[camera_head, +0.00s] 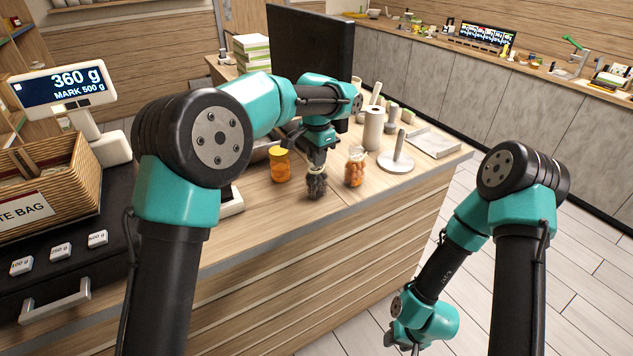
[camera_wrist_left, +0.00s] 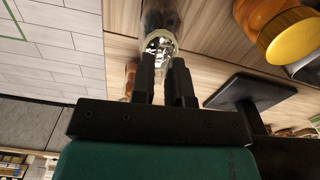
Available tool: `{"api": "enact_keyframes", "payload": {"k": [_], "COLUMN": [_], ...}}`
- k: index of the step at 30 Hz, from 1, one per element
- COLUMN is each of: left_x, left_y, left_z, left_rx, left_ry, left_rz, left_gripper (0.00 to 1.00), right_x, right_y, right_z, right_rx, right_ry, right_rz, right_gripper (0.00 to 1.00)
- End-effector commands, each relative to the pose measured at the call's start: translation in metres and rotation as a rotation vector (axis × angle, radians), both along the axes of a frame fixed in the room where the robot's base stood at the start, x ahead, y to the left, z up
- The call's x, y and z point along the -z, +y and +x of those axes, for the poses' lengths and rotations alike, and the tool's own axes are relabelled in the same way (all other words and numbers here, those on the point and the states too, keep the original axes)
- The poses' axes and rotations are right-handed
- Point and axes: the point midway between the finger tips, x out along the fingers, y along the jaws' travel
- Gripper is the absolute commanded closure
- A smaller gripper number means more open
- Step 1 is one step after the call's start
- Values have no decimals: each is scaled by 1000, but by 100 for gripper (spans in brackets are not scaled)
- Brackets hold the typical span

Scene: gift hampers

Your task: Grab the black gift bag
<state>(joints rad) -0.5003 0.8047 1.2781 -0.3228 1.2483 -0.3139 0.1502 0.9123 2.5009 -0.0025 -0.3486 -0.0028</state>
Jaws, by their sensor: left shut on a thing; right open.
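A small dark item (camera_head: 316,186), which I take as the black gift bag, stands upright at the front edge of the wooden counter. My left gripper (camera_head: 317,168) points down over it and is shut on its top. In the left wrist view a clear, shiny top (camera_wrist_left: 160,42) shows at the tips of my left gripper (camera_wrist_left: 166,64); the body beyond is mostly hidden. My right gripper (camera_head: 415,346) is low over the floor, away from the counter, partly cut off by the frame's bottom; it is open.
An orange jar with a yellow lid (camera_head: 280,165) stands left of the bag, a clear orange-filled container (camera_head: 355,167) right. Behind are a monitor (camera_head: 310,45), a paper roll (camera_head: 373,128) and a roll stand (camera_head: 397,160). A wicker basket (camera_head: 85,185) and scale display (camera_head: 55,88) are at left.

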Motion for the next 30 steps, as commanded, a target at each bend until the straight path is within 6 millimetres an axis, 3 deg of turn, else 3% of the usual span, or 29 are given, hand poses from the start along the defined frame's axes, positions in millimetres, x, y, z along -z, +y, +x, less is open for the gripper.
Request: {"api": "enact_keyframes", "payload": {"k": [18, 30], "left_x": [-2, -30], "left_y": [0, 0], "left_z": [0, 0], "left_rx": [0, 0], "left_ry": [-1, -2], "left_rz": [0, -1], "left_gripper": [100, 100], "right_x": [0, 0], "right_y": [0, 0], "right_z": [0, 0], "right_rx": [0, 0], "right_ry": [0, 0], "right_rz": [0, 0], "right_gripper": [57, 57]}}
